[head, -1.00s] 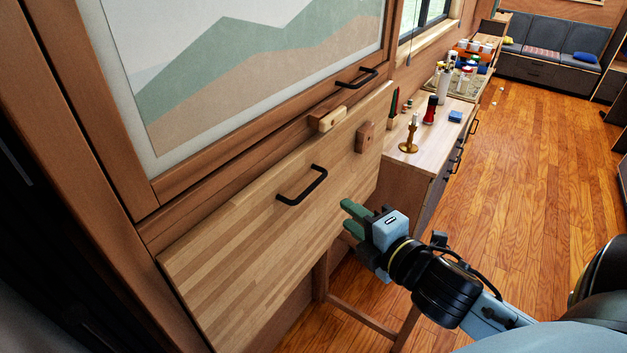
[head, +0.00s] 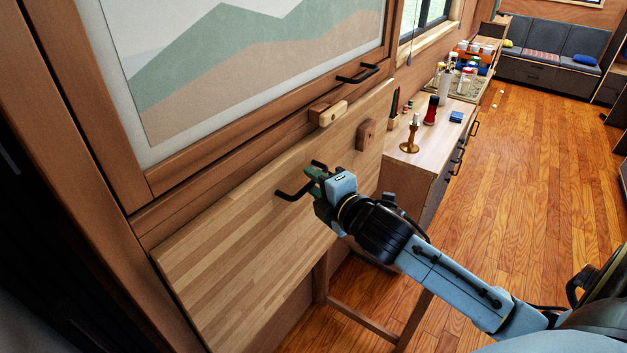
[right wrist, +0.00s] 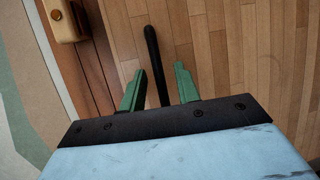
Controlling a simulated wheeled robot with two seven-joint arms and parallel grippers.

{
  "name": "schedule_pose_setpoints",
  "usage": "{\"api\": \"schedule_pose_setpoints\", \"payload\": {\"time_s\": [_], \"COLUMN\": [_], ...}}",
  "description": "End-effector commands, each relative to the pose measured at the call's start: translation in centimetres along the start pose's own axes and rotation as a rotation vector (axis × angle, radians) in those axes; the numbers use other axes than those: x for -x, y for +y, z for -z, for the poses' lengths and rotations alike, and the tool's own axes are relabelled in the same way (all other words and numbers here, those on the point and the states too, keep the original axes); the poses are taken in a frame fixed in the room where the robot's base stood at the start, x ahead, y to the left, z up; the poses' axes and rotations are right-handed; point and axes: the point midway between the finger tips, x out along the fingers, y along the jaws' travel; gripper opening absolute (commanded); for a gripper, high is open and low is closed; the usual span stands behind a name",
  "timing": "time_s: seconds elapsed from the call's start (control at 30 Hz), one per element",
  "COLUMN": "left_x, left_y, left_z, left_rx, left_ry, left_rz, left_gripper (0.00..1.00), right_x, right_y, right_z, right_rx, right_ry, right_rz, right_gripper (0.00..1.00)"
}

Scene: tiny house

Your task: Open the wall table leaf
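The wall table leaf (head: 225,250) is a striped light wood panel below the framed picture, with its face toward me. Its black bar handle (head: 290,195) is on the upper part of the panel. My right gripper (head: 313,180) is at the right part of the handle. In the right wrist view the green fingers (right wrist: 159,72) stand apart, with the handle bar (right wrist: 152,55) between them and gaps on both sides. A light wooden latch block (head: 327,113) sits on the rail above the leaf. A brown wooden block (head: 366,134) is on the leaf. My left gripper is out of view.
A wooden cabinet (head: 425,165) stands right of the leaf, with a brass stand (head: 410,140), bottles and a blue item on top. The framed picture panel (head: 240,70) has its own black handle (head: 358,74). Wooden floor (head: 520,200) is open at the right.

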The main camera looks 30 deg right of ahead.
Motion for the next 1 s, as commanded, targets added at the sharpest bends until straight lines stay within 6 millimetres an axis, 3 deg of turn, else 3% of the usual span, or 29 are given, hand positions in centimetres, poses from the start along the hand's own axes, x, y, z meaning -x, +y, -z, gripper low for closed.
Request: {"api": "schedule_pose_setpoints", "payload": {"time_s": [0.43,0.7,1.0], "left_x": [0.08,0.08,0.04], "left_y": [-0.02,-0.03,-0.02], "left_z": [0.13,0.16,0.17], "left_rx": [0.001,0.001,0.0], "left_ry": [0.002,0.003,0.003], "left_rz": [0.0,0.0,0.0], "left_gripper": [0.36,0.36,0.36], "right_x": [-1.12,-1.1,-1.12], "right_y": [-0.01,-0.01,-0.04], "right_z": [0.01,0.01,0.03], "right_rx": [0.0,0.0,-0.001], "right_ry": [0.0,0.0,0.001], "right_rz": [0.0,0.0,-0.001], "right_gripper": [0.32,0.0,0.0]}}
